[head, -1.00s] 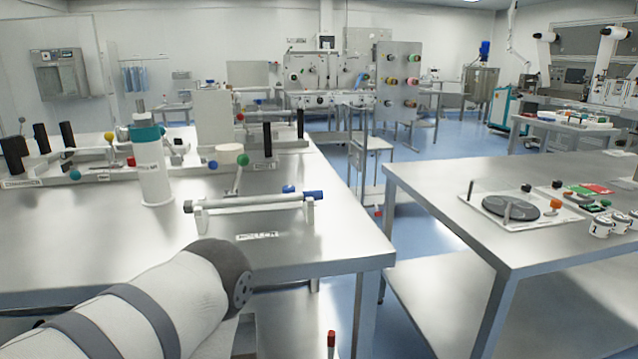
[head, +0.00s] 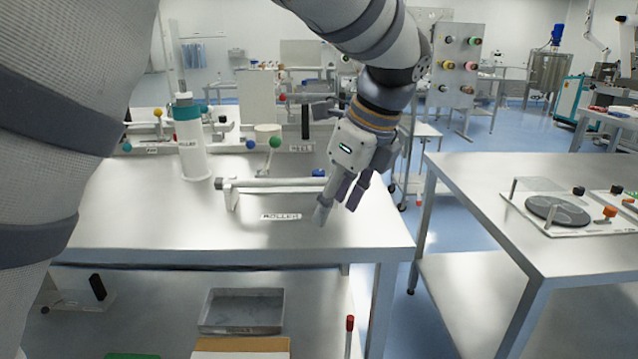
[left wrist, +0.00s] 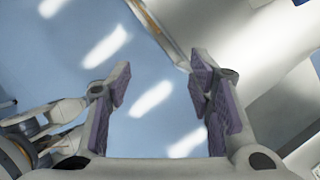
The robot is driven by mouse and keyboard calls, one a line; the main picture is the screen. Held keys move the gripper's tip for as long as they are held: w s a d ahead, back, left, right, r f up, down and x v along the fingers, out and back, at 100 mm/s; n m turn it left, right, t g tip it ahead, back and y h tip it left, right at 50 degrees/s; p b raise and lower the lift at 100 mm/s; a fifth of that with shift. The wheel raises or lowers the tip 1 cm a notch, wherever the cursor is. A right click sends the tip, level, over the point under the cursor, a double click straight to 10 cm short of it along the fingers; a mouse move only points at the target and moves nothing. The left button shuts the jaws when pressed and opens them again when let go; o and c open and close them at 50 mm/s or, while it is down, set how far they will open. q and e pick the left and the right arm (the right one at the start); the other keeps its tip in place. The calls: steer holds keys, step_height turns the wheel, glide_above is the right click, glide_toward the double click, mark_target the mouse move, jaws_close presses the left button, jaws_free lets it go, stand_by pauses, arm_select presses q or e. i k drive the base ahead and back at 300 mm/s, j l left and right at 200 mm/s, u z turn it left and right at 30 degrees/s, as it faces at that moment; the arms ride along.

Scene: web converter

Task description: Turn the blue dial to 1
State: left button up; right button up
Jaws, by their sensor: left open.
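A small blue part (head: 319,173) shows at the right end of the white roller (head: 275,183) on the near bench. It is partly hidden behind my left gripper, and I cannot tell whether it is the blue dial or read any number on it. My left gripper (head: 338,206) hangs over the bench's right front corner, fingers pointing down, just right of the roller. In the left wrist view my left gripper (left wrist: 160,90) is open, with nothing between its purple pads. My right gripper is not in view.
A white cylinder with a teal collar (head: 189,140) stands left of the roller. A green ball knob (head: 275,142) rises behind it. A second bench (head: 480,190) stands at right across a gap of blue floor. A grey tray (head: 241,311) lies below.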

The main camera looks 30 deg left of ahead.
mark_target(316, 173)
steer(key=i+j, duration=0.65)
steer(key=i, duration=0.2)
